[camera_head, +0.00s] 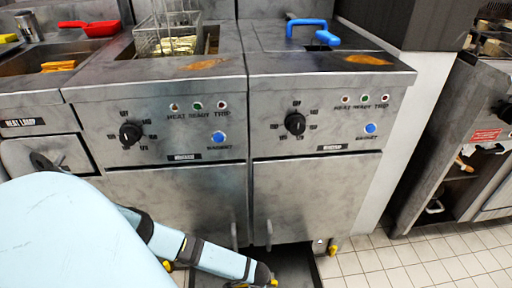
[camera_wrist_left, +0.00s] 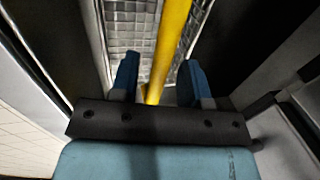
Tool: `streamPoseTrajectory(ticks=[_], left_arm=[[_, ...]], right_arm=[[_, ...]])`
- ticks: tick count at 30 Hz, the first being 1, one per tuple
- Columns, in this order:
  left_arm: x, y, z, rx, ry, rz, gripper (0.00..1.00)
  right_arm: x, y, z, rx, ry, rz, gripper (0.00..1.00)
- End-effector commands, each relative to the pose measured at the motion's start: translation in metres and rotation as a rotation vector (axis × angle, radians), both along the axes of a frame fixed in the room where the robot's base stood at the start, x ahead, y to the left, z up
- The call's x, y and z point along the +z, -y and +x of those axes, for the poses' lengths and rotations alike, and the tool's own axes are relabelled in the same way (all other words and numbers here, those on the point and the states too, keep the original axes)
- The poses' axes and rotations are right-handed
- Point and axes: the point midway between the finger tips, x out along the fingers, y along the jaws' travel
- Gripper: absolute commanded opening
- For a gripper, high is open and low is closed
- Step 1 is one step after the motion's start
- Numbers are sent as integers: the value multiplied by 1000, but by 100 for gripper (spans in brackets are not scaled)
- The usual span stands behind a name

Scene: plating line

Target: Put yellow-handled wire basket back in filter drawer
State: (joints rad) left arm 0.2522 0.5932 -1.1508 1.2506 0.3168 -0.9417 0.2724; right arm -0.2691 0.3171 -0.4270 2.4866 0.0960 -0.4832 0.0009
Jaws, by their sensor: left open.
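In the left wrist view, a yellow handle (camera_wrist_left: 173,38) runs from the top edge down between my left gripper's two blue fingers (camera_wrist_left: 160,78). The fingers are open, one on each side of the handle, with gaps visible; contact cannot be told. The wire basket's grey mesh (camera_wrist_left: 128,32) shows behind the handle, between dark walls. In the head view, my left gripper (camera_head: 262,276) is low at the bottom edge, in front of the fryer doors, and the basket cannot be made out there. A dark tray-like shape (camera_head: 298,264), possibly the filter drawer, lies beneath the fryers. My right gripper is not in view.
Two fryer doors (camera_head: 180,205) with vertical handles stand above my left gripper. Another wire basket (camera_head: 165,35) sits in the left fryer, and a blue handle (camera_head: 306,24) is on the right one. Tiled floor (camera_head: 400,262) is clear at the right.

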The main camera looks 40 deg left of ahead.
Motion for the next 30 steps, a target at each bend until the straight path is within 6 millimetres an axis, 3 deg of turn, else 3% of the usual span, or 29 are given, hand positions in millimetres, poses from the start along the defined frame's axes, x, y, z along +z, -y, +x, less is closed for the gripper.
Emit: streamPoseTrajectory(ticks=[2,6,13,18,30], left_arm=[[21,3,-3,0,0,-1,42],[53,9,-7,0,0,-3,42],[93,17,-13,0,1,-2,42],[105,20,-16,1,0,-1,42],[106,20,-16,1,0,0,42]], right_arm=[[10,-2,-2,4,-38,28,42],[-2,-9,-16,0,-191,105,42],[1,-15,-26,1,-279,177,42],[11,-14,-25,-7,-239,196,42],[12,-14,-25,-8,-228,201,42]])
